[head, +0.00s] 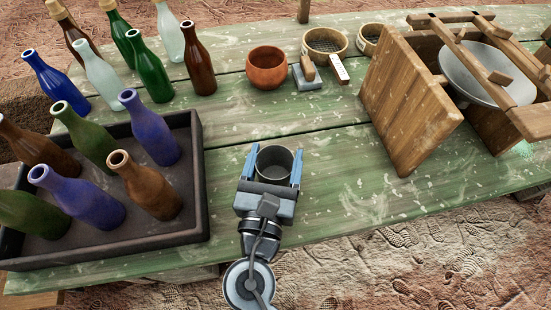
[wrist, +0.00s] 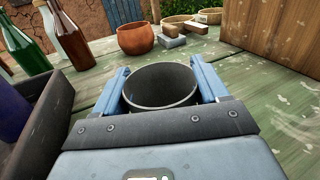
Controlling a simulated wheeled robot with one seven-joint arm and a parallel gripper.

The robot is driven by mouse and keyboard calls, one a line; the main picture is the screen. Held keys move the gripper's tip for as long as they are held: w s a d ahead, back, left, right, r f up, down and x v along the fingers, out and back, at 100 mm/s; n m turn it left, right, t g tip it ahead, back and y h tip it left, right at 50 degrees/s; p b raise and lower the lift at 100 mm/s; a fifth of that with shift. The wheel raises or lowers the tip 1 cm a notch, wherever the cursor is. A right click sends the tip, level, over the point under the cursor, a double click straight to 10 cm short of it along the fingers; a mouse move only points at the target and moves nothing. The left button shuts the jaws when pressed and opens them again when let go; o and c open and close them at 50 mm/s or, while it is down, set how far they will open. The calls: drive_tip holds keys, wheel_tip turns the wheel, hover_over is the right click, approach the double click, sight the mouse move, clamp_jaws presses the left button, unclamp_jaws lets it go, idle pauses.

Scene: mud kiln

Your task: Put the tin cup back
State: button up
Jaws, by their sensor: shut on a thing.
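The tin cup (head: 274,163) is a grey, open-topped cup, upright at the front middle of the green plank table. My gripper (head: 272,168) is shut on it, with one blue finger on each side of its wall. In the wrist view the cup (wrist: 161,86) sits between the two fingers, its rim and empty inside showing. Its base is hidden by my gripper, so I cannot tell whether it touches the table.
A dark tray (head: 203,215) with several bottles stands close on the left. More bottles (head: 150,65) stand behind it. A terracotta bowl (head: 267,68), a brush (head: 307,75) and sieves (head: 325,42) are at the back. A wooden frame (head: 408,100) holding a metal bowl (head: 487,75) stands right. Boards right of the cup are clear.

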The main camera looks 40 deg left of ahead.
drive_tip(key=shift+f, duration=0.1)
drive_tip(key=o, duration=1.1)
drive_tip(key=shift+o, duration=0.2)
drive_tip(key=shift+s+d, duration=0.1)
drive_tip(key=b+v, duration=0.1)
drive_tip(key=v, duration=1)
drive_tip(key=shift+s+d, duration=0.15)
drive_tip(key=shift+s, duration=0.2)
